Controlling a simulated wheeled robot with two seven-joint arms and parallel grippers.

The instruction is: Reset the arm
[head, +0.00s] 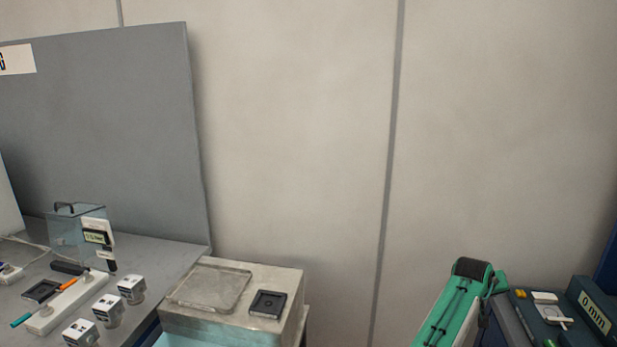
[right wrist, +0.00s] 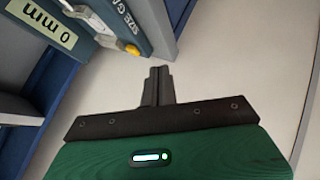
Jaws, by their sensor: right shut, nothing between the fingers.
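My right gripper (right wrist: 157,72) shows in the right wrist view, its dark fingers together and empty beyond the black plate and green wrist housing. The fingers touch nothing that I can see; pale floor or wall lies behind them. In the head view, a green and black part of my right arm rises at the lower right, beside a dark blue bench; its gripper cannot be made out there. My left arm and gripper are not in view.
A blue bench unit with a "0 mm" label (head: 595,311) stands at right; its label (right wrist: 41,23) also shows in the wrist view. A pale cabinet (head: 230,320) holds a clear tray (head: 211,287) and black square holder (head: 267,304). Small white boxes (head: 131,289) stand on the grey bench at left.

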